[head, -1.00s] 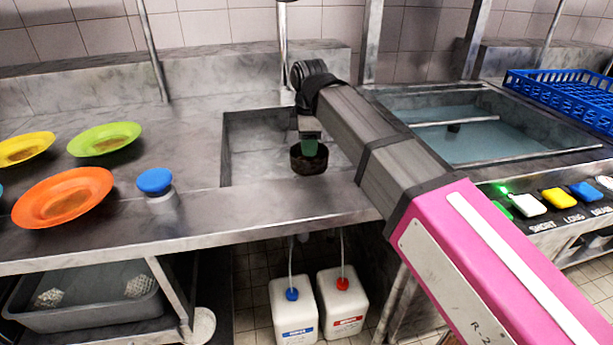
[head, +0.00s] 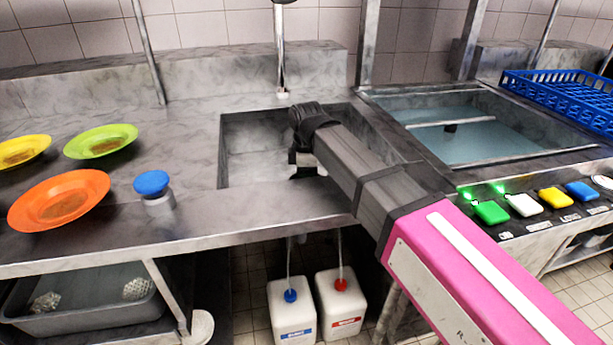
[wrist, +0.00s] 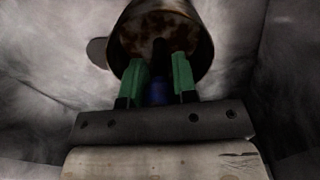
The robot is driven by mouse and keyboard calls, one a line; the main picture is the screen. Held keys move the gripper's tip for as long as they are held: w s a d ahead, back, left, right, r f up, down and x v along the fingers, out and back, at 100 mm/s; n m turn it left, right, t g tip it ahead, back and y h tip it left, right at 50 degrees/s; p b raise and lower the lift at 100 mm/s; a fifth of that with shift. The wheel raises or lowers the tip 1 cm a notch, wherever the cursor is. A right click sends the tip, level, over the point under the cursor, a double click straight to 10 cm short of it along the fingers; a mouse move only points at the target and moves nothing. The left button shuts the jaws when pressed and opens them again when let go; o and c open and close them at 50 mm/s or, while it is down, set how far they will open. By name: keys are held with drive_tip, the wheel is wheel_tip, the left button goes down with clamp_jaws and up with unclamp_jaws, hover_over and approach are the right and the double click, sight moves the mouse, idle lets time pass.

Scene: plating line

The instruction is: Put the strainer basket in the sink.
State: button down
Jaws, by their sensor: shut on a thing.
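In the wrist view, my gripper (wrist: 158,75) has two green fingers shut on the strainer basket (wrist: 135,35), a dark, round metal basket with brown stains inside. The fingers reach into it around a dark post in its middle. In the head view, my gripper is low inside the sink (head: 238,160), near its right side, mostly hidden by my arm. The basket cannot be made out there. In the wrist view, grey sink walls (wrist: 285,75) surround the basket. A dark rounded shape (wrist: 98,52) shows partly behind it, perhaps the drain. Whether the basket touches the sink floor cannot be told.
A tap (head: 281,60) hangs over the sink's back edge. A water-filled basin (head: 480,140) lies to the right, with a blue rack (head: 560,95) beyond. An orange plate (head: 60,198), other plates and a blue-capped jar (head: 152,186) stand on the left counter.

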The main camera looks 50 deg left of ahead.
drive_tip(key=shift+f, duration=0.1)
drive_tip(key=c, duration=0.9)
unclamp_jaws()
wheel_tip(320, 180, up, 12)
drive_tip(key=shift+r, duration=0.15)
